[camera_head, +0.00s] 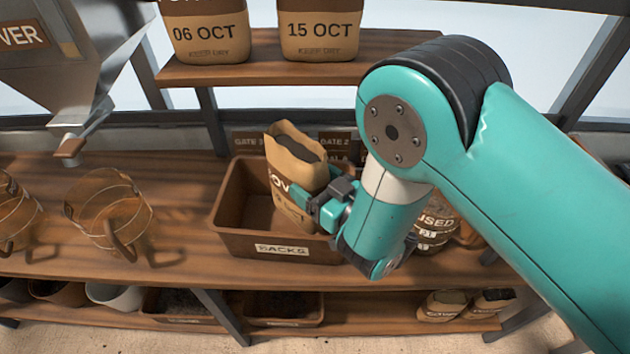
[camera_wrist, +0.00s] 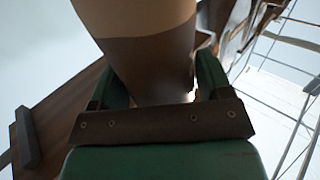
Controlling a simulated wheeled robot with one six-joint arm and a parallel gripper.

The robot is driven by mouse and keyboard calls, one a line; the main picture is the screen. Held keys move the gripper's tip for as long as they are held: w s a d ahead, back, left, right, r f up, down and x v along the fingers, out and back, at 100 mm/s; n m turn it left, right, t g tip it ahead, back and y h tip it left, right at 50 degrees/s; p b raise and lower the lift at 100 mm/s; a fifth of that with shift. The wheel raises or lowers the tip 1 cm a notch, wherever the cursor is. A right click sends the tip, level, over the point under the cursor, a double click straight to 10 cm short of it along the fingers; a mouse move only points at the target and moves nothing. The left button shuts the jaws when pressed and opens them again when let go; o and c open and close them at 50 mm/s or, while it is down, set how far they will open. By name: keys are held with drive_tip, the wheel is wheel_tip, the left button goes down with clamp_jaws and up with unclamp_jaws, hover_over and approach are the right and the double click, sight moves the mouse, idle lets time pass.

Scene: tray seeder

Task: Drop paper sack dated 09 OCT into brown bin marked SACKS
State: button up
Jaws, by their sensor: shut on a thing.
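A tan paper sack with a dark top (camera_head: 296,165) is in my gripper (camera_head: 318,203), tilted, over the brown bin. Only part of its lettering shows, and I cannot read its date. The sack (camera_wrist: 150,50) also fills the upper middle of the wrist view, between the two green fingers of my gripper (camera_wrist: 155,85). The brown bin labelled SACKS (camera_head: 235,240) stands on the wooden bench. The sack's lower end is at or inside the bin's opening; I cannot tell whether it touches the bin.
Sacks dated 06 OCT (camera_head: 205,32) and 15 OCT (camera_head: 320,30) stand on the upper shelf (camera_head: 250,70). Clear jugs (camera_head: 110,212) stand left of the bin, below a metal hopper (camera_head: 75,50). A container marked USED (camera_head: 436,232) is right of the bin, partly behind my arm.

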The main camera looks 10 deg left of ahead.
drive_tip(key=shift+f, duration=0.3)
drive_tip(key=o, duration=1.4)
drive_tip(key=shift+o, duration=0.2)
drive_tip(key=shift+r, duration=0.55)
drive_tip(key=b+v, duration=0.5)
drive_tip(key=v, duration=0.6)
drive_tip(key=w+d+r+m+h, duration=0.5)
drive_tip(key=w+d+m+h, duration=0.25)
drive_tip(key=d+h, duration=0.25)
drive_tip(key=s+d+r+n+g, duration=0.1)
drive_tip(key=s+d+r+g, duration=0.1)
drive_tip(key=s, duration=0.4)
drive_tip(key=s+d+r+g, duration=0.2)
drive_tip(key=s+r+g, duration=0.2)
drive_tip(key=s, duration=0.3)
drive_tip(key=s+d+r+n+g+h, duration=0.1)
drive_tip(key=s+d+r+g, duration=0.1)
drive_tip(key=s, duration=0.5)
drive_tip(key=shift+r+n+g, duration=0.35)
drive_tip(key=shift+r+g, duration=0.25)
drive_tip(key=shift+r, duration=0.25)
